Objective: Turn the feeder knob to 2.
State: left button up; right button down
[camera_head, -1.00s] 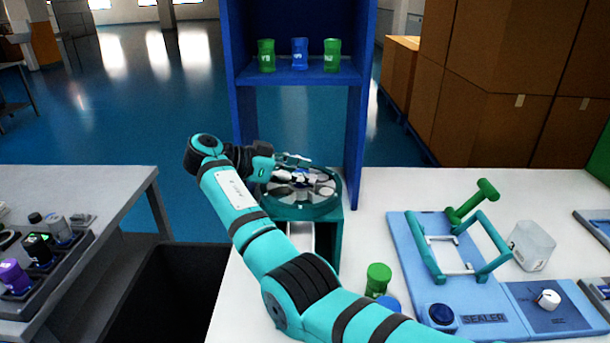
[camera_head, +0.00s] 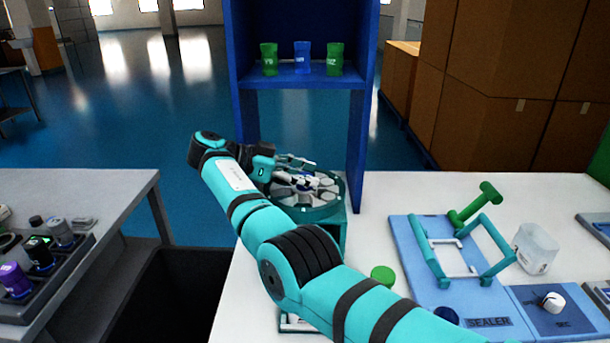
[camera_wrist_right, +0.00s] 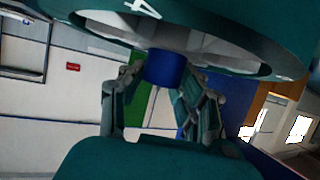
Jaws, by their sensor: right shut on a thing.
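The feeder is a round teal unit (camera_head: 338,205) with a ring of grey-white compartments, at the far left end of the white table. Its rim fills the top of the right wrist view (camera_wrist_right: 220,12), with part of a white marking on it. The blue feeder knob (camera_wrist_right: 163,70) is a short cylinder at its centre. My right gripper (camera_head: 311,174) reaches over the feeder from the left and is shut on the knob, its two fingers (camera_wrist_right: 163,88) either side. The knob's setting cannot be read. My left gripper is out of view.
A blue shelf (camera_head: 299,80) with green and blue cups stands behind the feeder. A green-topped container (camera_head: 382,275) is close beside my right arm. The blue sealer (camera_head: 410,262), a clear container (camera_head: 535,248) and a white dial (camera_head: 553,302) are at right. A dark bin (camera_head: 175,300) is left.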

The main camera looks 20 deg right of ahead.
jog(key=c, duration=0.9)
grip_release()
jog(key=shift+a+f, duration=0.15)
jog(key=shift+f, duration=0.1)
jog(key=shift+r, duration=5.15)
